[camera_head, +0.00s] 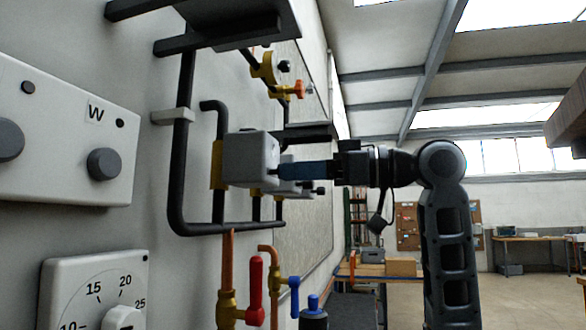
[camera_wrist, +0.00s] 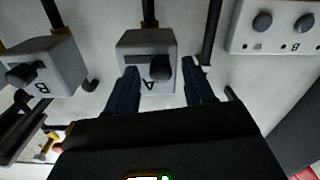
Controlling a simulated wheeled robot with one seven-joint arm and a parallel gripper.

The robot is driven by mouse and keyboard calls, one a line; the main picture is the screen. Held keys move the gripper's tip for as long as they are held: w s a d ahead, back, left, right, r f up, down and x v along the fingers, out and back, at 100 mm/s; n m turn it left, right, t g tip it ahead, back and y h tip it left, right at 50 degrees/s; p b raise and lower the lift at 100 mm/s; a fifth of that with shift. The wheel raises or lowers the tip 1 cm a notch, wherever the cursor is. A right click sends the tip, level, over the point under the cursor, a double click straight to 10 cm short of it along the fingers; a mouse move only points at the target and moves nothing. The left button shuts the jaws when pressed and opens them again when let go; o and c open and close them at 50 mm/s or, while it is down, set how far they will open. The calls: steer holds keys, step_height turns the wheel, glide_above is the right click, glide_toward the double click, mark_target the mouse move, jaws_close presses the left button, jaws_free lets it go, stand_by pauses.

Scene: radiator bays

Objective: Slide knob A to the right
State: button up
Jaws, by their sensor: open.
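Knob A (camera_wrist: 161,69) is a dark round knob on a grey box marked A (camera_wrist: 136,47), which appears upside down in the wrist view. The knob sits at the right end of a dark slot in that picture. My gripper (camera_wrist: 161,68) is open, with one finger on each side of the knob; whether either touches it I cannot tell. In the head view, my gripper (camera_head: 283,170) reaches left to the front of a grey wall box (camera_head: 248,158). Its fingers hide the knob there.
Another grey box with a dark knob, marked B (camera_wrist: 42,88), is at left in the wrist view. A two-knob panel (camera_wrist: 275,28) is at right. Dark pipes (camera_head: 178,180) run beside the box. Red (camera_head: 255,285) and blue (camera_head: 294,285) valve handles stand below.

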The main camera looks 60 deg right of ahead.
steer(key=shift+x, duration=0.8)
steer(key=shift+c, duration=0.5)
jaws_close()
